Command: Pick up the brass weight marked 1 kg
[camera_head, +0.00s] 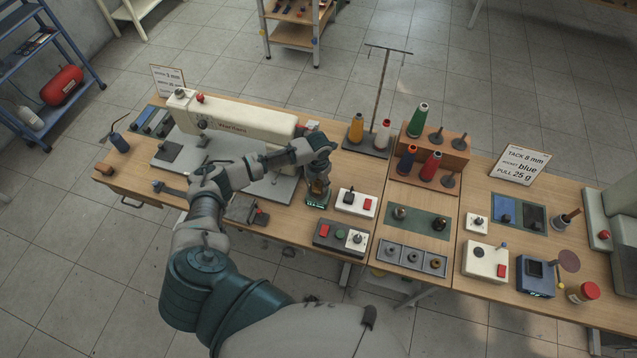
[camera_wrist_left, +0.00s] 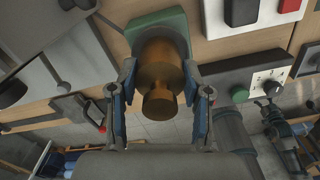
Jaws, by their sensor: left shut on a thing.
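A brass weight (camera_wrist_left: 160,92) with a narrow knob sits between the two fingers of my left gripper (camera_wrist_left: 160,72) in the left wrist view. The fingers are shut on its sides. No mark can be read on it. In the head view my left gripper (camera_head: 319,172) reaches down over the same weight (camera_head: 318,187), which it partly hides. I cannot tell whether the weight touches the scale. My right gripper is not in view.
A sewing machine (camera_head: 240,118) stands behind my left forearm. A white switch box (camera_head: 356,203) and a dark control box (camera_head: 341,238) are close right of the scale. Thread spools and a thin stand (camera_head: 379,95) rise behind. A grey three-part tray (camera_head: 411,259) lies at the front.

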